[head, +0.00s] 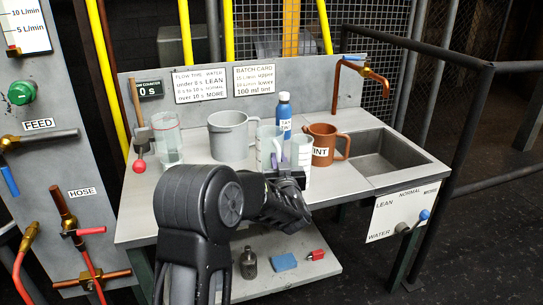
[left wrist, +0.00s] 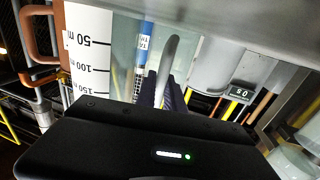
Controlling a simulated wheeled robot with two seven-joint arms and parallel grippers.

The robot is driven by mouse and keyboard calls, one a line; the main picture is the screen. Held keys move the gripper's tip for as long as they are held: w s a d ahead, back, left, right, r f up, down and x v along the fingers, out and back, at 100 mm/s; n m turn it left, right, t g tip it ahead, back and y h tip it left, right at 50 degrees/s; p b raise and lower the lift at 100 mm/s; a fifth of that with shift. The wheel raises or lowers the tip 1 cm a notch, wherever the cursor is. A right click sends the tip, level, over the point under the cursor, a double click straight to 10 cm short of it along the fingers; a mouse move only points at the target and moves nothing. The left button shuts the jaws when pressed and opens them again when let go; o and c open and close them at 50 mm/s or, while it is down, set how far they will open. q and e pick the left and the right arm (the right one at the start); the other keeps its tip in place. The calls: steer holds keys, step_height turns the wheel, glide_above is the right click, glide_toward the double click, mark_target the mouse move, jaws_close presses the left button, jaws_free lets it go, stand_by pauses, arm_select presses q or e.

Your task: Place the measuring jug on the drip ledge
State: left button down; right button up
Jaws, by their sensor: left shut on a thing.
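The measuring jug (head: 302,152) is clear, with a white scale strip, and is over the middle of the bench, partly hidden by my left gripper. In the left wrist view its scale (left wrist: 90,62) shows 50, 100 and 150 ml marks. My left gripper (head: 285,178) is shut on the jug's curved grey handle (left wrist: 170,55); its dark fingers also show in the left wrist view (left wrist: 163,92). I cannot tell whether the jug touches the bench. No part is labelled as the drip ledge; a flat grey strip (head: 378,182) borders the sink. My right gripper is not in view.
A brown TINT jug (head: 322,140) and blue bottle (head: 283,108) stand close behind the measuring jug. A grey jug (head: 228,138) and a glass vessel (head: 168,145) stand to the left. The sink (head: 385,158) and copper tap (head: 362,70) are to the right.

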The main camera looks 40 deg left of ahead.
arm_select(q)
steer(key=shift+r, duration=0.15)
stand_by(0.3)
